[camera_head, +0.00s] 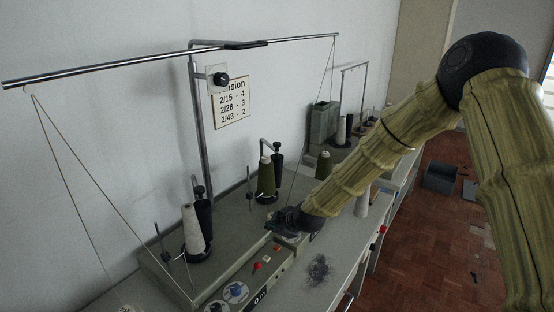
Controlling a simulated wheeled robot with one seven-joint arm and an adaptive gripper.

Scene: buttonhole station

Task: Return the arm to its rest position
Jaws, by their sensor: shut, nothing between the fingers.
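My arm comes in from the right with a dark elbow joint at the upper right, and its forearm slopes down and left over the workbench. My gripper (277,224) is at the end of it, small and dark, low over the grey machine housing (225,270) near its right end. Its fingers look shut with nothing held, though they are small and dark in this view. I cannot tell whether the gripper touches the housing. The forearm hides part of the bench behind it.
A white thread cone (193,232) and an olive cone (266,178) stand left of and behind my gripper. A metal post (196,115) carries a long rod (120,66) with hanging threads. A dark fuzzy patch (318,269) lies on the bench. Open brick-red floor (430,255) lies right.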

